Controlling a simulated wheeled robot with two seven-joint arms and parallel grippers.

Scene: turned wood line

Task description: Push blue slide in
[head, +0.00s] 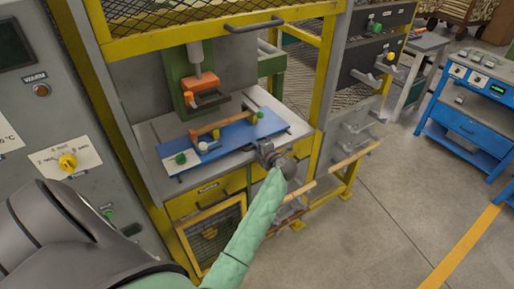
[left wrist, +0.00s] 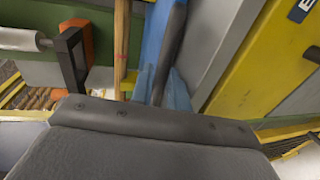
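The blue slide (head: 228,141) is a long flat plate on the grey worktop under the press. A turned wooden piece (head: 212,127) lies on it, with a green knob (head: 181,158) near its left end. My left gripper (head: 266,152) is at the front edge of the slide, right of its middle. My right gripper is not in view.
The press, with an orange block (head: 201,83), stands over the back of the worktop (head: 150,143). Yellow frame posts (head: 322,90) flank the station. A control panel (head: 50,120) is at left, a blue cabinet (head: 470,125) at right. The floor between is clear.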

